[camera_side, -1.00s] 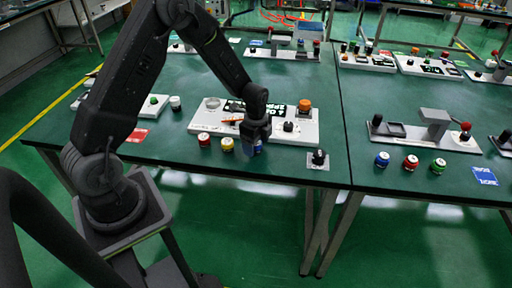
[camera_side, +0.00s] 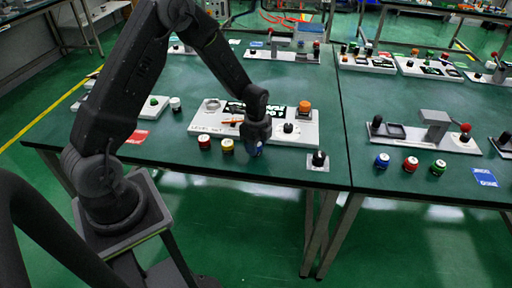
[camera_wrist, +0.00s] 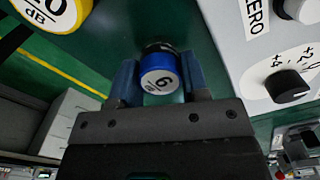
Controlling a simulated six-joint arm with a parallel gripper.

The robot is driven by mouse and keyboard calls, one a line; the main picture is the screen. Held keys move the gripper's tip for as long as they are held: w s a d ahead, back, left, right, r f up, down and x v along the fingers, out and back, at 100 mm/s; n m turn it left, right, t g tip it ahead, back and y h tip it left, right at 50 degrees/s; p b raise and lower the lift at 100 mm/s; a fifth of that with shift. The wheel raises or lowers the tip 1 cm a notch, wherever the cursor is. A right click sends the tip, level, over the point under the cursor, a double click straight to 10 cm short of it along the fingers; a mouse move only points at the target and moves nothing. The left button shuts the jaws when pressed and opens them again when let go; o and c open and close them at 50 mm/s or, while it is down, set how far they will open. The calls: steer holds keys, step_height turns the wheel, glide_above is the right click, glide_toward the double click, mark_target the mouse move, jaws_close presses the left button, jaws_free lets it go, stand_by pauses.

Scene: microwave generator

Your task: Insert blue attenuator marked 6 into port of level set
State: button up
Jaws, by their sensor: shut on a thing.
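The blue attenuator (camera_wrist: 160,80) with a white face reading "6 dB" sits between my gripper's fingers in the wrist view. My gripper (camera_wrist: 160,82) is shut on it. In the side view my gripper (camera_side: 257,146) points down at the front edge of the level set board, with a bit of the blue attenuator (camera_side: 256,151) showing below it. The white level set (camera_side: 205,118) lies just behind my gripper, with a dark knob (camera_wrist: 288,86) and a scale. Its port cannot be made out clearly.
A yellow attenuator (camera_side: 227,146) and a red one (camera_side: 204,143) stand to the left of my gripper. A dark knob on a small plate (camera_side: 318,160) is at the right. An orange knob (camera_side: 304,107) stands on the board.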

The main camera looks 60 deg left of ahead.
steer(key=shift+r, duration=0.1)
steer(key=shift+r, duration=0.55)
step_height(320, 180, up, 3)
steer(key=shift+f, duration=0.15)
steer(key=s+a+r, duration=0.7)
steer(key=a, duration=0.2)
steer(key=s+a+r, duration=0.1)
steer(key=a, duration=1.1)
steer(key=s+a+r, duration=0.1)
steer(key=s+a, duration=0.1)
steer(key=a, duration=1)
steer(key=w+d+f, duration=0.1)
steer(key=w+f, duration=0.1)
steer(key=w, duration=0.1)
steer(key=w+d+f, duration=0.1)
steer(key=w+f, duration=0.1)
steer(key=w, duration=0.2)
steer(key=w+d+f, duration=0.2)
steer(key=w, duration=0.1)
steer(key=shift+w+f, duration=0.2)
steer(key=shift+f, duration=2.05)
